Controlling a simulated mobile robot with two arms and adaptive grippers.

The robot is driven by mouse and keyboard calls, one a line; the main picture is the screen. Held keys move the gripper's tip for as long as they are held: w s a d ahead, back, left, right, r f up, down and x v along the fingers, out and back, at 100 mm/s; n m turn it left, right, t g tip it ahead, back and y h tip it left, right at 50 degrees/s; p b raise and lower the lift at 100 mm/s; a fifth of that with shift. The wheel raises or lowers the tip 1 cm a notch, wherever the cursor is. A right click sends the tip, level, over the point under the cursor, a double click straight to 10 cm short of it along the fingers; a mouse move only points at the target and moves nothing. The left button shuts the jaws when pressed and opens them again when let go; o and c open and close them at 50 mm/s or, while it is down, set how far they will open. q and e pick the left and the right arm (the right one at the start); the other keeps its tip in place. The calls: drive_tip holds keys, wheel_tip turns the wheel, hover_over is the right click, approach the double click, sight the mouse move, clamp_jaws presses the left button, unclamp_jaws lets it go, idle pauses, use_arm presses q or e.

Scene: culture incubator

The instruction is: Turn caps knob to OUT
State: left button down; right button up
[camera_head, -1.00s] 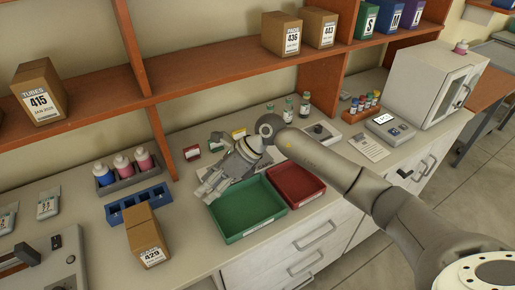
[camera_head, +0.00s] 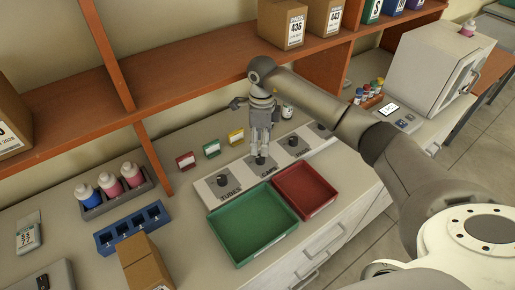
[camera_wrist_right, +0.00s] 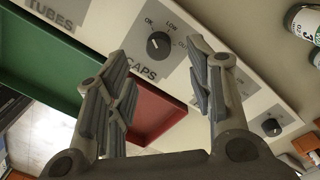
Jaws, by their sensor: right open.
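The black caps knob (camera_wrist_right: 158,45) sits on a white panel marked CAPS, with OK and LOW beside it and a third label partly hidden by a finger. I cannot tell for certain which label the knob points to. In the head view the caps knob (camera_head: 260,161) is just below my right gripper (camera_head: 259,146), which points down at it. In the wrist view my right gripper (camera_wrist_right: 156,62) is open and empty, with its fingers on either side of the knob in the picture and apart from it. My left gripper is out of view.
The tubes knob (camera_head: 222,180) is to the left, and another knob (camera_head: 293,141) is to the right. A green tray (camera_head: 252,258) and a red tray (camera_head: 330,206) lie in front of the panels. Small red, green and yellow cards (camera_head: 211,149) stand behind.

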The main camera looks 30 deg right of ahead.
sight(260, 156)
wheel_tip(260, 156, down, 5)
drive_tip(key=shift+s+a+p, duration=0.1)
drive_tip(key=shift+s+p, duration=0.05)
drive_tip(key=shift+p, duration=0.55)
drive_tip(key=shift+f, duration=0.4)
drive_tip(key=c, duration=0.4)
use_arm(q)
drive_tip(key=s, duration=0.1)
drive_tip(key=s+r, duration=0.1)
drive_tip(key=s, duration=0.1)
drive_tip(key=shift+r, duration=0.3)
use_arm(e)
drive_tip(key=c, duration=0.7)
